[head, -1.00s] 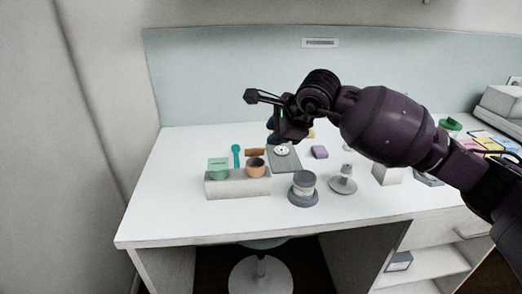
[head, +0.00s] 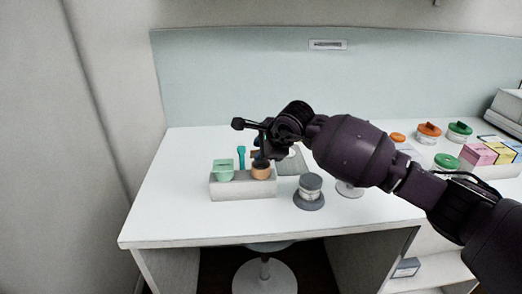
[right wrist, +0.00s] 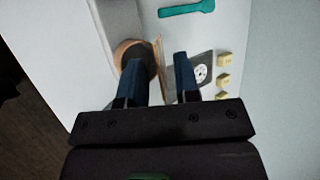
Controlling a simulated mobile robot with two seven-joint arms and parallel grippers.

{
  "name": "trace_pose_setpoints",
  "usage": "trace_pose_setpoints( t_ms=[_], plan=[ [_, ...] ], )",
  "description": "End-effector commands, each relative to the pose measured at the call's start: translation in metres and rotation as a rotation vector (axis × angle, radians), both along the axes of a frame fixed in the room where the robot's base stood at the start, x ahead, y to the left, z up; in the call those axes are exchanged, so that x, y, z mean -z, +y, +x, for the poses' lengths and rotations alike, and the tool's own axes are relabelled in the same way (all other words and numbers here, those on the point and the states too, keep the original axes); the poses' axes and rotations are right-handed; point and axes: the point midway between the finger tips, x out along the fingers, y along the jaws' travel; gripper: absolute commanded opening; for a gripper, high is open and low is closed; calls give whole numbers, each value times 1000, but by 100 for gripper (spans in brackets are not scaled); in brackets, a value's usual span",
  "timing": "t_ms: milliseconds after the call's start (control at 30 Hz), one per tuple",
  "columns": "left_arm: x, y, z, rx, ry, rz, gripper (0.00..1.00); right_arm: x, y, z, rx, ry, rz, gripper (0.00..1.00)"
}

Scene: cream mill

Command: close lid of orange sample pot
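The orange sample pot (head: 262,172) sits at the right end of a pale grey block on the desk. In the right wrist view the pot (right wrist: 124,47) shows a dark open top, partly hidden by one finger. Its orange-brown lid (right wrist: 160,58) stands up edge-on beside the opening. My right gripper (head: 258,156) is over the pot, pointing down. In the right wrist view its two blue fingers (right wrist: 160,75) are apart, with the lid's edge in the gap between them; I see no clear contact. My left gripper is out of view.
A green pot (head: 223,174) stands on the left of the grey block (head: 240,191). A teal spoon (head: 241,157) lies behind it. A grey-lidded jar (head: 310,187) stands to the right. Several lidded jars stand at far right. The desk's left front is clear.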

Motion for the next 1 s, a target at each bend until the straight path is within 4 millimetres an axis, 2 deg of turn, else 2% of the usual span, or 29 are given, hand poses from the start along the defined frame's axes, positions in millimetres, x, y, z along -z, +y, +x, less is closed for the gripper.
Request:
trace_pose_setpoints(
  t_ms=[367, 500, 567, 1000],
  plan=[
    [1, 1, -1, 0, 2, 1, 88, 3, 2, 2, -1, 0, 1, 28],
    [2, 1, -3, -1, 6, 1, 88, 3, 2, 2, -1, 0, 1, 7],
    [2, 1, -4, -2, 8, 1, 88, 3, 2, 2, -1, 0, 1, 0],
    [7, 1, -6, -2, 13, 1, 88, 5, 1, -1, 0, -46, 1, 0]
  ],
)
